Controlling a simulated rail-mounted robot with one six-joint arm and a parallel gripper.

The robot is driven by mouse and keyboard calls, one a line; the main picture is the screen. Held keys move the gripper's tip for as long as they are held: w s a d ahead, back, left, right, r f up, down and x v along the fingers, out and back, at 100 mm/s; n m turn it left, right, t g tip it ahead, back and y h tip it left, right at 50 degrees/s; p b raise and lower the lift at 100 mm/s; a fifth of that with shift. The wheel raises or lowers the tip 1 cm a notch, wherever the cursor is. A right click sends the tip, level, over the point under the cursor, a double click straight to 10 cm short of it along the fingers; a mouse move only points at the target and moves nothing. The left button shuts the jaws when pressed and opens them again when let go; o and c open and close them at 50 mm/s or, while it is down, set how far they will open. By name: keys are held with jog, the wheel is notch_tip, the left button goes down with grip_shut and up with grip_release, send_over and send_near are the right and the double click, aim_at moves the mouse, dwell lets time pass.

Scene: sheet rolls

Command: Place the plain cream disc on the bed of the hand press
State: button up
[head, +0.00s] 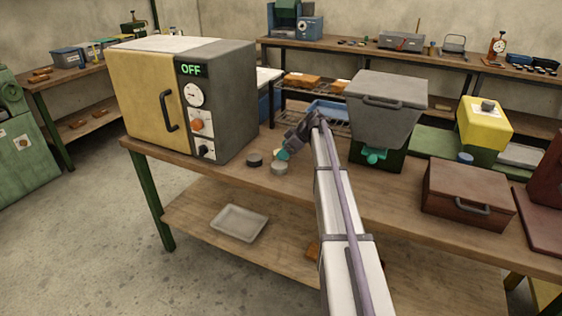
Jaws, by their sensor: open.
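My gripper (284,153) is open, low over the near bench to the right of the oven. Its jaws are small and partly hidden by its own wrist. A small pale cream shape (277,152) shows right beside the fingertips; it looks like the cream disc, but I cannot tell whether they touch. A grey disc (279,169) lies just in front of the gripper, and a dark disc (255,160) lies to the left. I cannot pick out the hand press with certainty; a dark red piece with a flat plate (532,205) is cut off at the right edge.
The yellow-doored oven (147,94) stands left, its display reading OFF. A grey hopper (388,110) stands right of my arm. Further right are a reddish-brown lidded box (468,190) and a yellow-topped device (484,122). A pale tray (239,223) sits on the lower shelf.

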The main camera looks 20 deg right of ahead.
jog(key=shift+x, duration=0.8)
jog(key=shift+r, duration=0.1)
jog(key=shift+c, duration=0.2)
jog(key=c, duration=0.7)
notch_tip(320, 180, up, 14)
jog(key=p, duration=1.3)
jog(key=shift+p, duration=0.3)
